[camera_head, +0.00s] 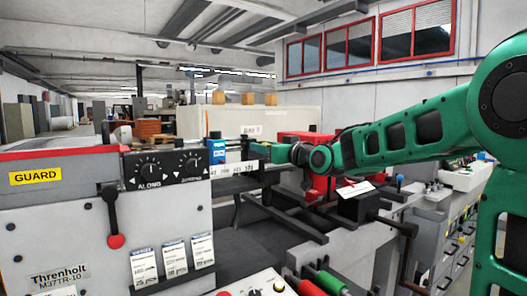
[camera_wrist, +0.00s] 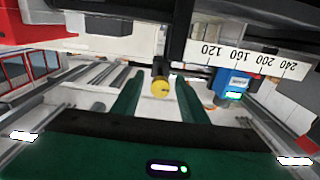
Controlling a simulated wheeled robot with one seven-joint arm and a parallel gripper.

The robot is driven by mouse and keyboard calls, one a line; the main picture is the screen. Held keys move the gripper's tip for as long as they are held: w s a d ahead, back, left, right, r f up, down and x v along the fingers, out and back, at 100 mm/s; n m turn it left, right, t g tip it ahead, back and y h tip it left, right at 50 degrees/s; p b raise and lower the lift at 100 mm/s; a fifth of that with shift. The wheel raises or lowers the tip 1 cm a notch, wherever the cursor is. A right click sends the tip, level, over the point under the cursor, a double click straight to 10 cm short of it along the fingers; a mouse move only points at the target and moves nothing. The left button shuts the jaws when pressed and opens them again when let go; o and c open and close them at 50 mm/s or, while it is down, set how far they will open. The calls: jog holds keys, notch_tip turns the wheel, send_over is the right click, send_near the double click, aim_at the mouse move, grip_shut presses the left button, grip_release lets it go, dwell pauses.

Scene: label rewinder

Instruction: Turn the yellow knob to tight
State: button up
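The yellow knob (camera_wrist: 160,89) shows in the wrist view, just below a dark vertical post. My gripper (camera_wrist: 158,80) is open, with one green finger on each side of the knob. Gaps show between the knob and both fingers, so it is not gripped. In the head view my gripper (camera_head: 262,150) is at the end of the green arm, over the machine beside the scale bar. I cannot make out the knob there. Any tight marking on it is too small to read.
A white scale bar (camera_wrist: 248,60) with numbers runs right of the knob. A blue box with a green display (camera_wrist: 232,86) hangs close to the right finger. Red machine parts (camera_head: 310,143) stand behind my gripper. A panel marked GUARD (camera_head: 60,172) is at the left.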

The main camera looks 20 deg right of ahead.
grip_shut()
jog(key=shift+m, duration=0.3)
jog(key=m, duration=0.3)
jog(key=shift+d+m, duration=0.1)
jog(key=shift+m, duration=0.2)
jog(key=m, duration=0.4)
jog(key=shift+m, duration=0.3)
jog(key=m, duration=0.4)
jog(key=shift+d+f, duration=0.1)
jog(key=m, duration=0.5)
jog(key=shift+f, duration=0.1)
jog(key=shift+d+m, duration=0.1)
jog(key=shift+m, duration=0.2)
